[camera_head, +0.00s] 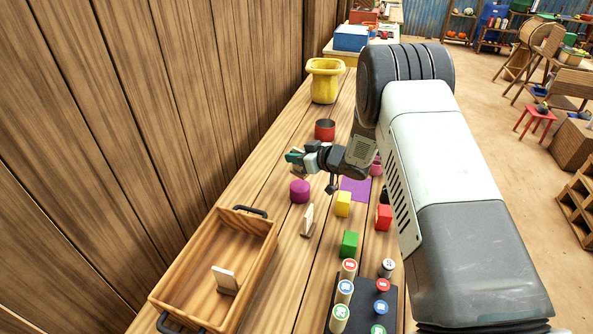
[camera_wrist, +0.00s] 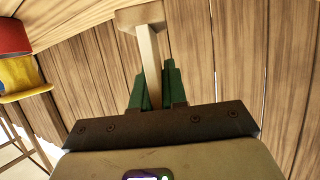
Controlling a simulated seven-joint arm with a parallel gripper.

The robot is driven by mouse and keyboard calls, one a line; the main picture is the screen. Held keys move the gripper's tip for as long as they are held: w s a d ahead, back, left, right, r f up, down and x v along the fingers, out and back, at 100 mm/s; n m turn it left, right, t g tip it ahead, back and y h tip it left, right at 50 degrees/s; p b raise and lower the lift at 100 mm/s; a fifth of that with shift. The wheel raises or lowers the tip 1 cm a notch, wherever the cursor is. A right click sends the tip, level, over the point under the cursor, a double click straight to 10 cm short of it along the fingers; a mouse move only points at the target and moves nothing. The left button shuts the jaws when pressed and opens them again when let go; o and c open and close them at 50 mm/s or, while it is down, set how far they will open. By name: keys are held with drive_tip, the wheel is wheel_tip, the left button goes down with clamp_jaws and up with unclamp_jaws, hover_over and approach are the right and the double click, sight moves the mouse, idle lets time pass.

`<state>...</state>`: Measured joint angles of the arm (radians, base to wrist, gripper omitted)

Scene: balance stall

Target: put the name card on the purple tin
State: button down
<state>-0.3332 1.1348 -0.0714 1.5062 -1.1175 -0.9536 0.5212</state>
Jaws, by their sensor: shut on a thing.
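The purple tin (camera_head: 300,191) stands on the wooden table, just below my gripper (camera_head: 293,157) in the head view. My gripper points left, and its green fingers are shut on a name card, a thin pale card on a wooden foot. In the wrist view the name card (camera_wrist: 150,60) shows edge-on between the green fingers (camera_wrist: 154,88), its foot beyond their tips. In the head view the held card is mostly hidden, and I cannot tell the gap between it and the tin.
Other pale cards stand on the table (camera_head: 308,220) and in the wooden tray (camera_head: 170,292). A red tin (camera_head: 325,130) and yellow bucket (camera_head: 324,82) stand farther back. Yellow (camera_head: 343,204), green (camera_head: 349,244) and red (camera_head: 384,217) blocks are to the right, near a purple mat (camera_head: 355,188).

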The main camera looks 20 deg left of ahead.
sight(296, 169)
drive_tip(key=shift+f, duration=2.1)
drive_tip(key=shift+f, duration=0.2)
drive_tip(key=c, duration=1.2)
unclamp_jaws()
drive_tip(key=shift+o, duration=0.2)
drive_tip(key=shift+r, duration=0.2)
drive_tip(key=v, duration=1.2)
